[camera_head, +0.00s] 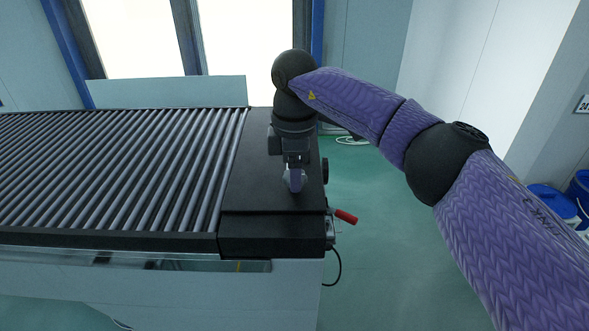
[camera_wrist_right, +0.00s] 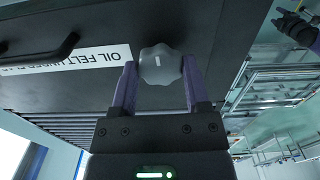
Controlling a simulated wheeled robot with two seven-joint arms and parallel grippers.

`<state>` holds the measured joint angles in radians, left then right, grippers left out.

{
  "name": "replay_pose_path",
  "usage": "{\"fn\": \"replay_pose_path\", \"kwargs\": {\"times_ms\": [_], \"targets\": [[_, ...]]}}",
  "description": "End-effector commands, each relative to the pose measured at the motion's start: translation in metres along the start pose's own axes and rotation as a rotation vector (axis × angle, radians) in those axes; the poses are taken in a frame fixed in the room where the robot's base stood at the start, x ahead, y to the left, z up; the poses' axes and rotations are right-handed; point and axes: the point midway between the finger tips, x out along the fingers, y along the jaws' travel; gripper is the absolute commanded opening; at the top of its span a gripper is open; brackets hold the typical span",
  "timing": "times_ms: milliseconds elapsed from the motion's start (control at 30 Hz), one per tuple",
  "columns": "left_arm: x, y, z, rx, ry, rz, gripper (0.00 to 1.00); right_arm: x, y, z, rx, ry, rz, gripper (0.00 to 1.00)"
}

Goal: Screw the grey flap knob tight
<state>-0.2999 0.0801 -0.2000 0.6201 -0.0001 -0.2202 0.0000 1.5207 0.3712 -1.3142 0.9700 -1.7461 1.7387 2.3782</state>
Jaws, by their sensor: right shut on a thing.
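My right gripper (camera_head: 294,182) points down at the black top at the right end of the roller table. In the right wrist view its two purple fingers are shut on the grey lobed knob (camera_wrist_right: 160,65), one finger on each side. The knob has a short white mark on its face and sits against the black flap (camera_wrist_right: 205,20). A small dark and purple shape (camera_wrist_right: 293,26) at upper right may be my left gripper.
The roller bed (camera_head: 115,165) fills the left of the table. A red-handled lever (camera_head: 345,216) and a dark knob (camera_head: 325,170) stick out from the right side. A black handle (camera_wrist_right: 45,52) is on the flap. The floor to the right is clear near the table.

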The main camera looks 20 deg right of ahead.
Motion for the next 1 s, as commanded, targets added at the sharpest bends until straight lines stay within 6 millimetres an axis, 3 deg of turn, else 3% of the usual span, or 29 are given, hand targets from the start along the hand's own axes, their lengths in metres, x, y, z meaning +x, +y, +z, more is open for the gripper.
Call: {"fn": "replay_pose_path", "kwargs": {"times_ms": [500,533,667,1000], "targets": [[0.0002,0.0001,0.0,0.0,0.0,0.0,0.59,-0.0005,0.0002,0.0,0.017,0.001,0.001,0.01],[0.0002,0.0001,0.0,0.0,0.0,0.0,0.59,-0.0004,0.0002,0.0,0.017,0.001,0.001,0.66],[0.0002,0.0001,0.0,0.0,0.0,0.0,0.59,-0.0003,0.0002,0.0,0.016,0.001,0.001,0.94],[0.0027,0.0002,0.0004,0.0,0.0,0.0,0.59,-0.0058,0.0006,-0.0004,0.016,0.001,0.003,0.95]]}}
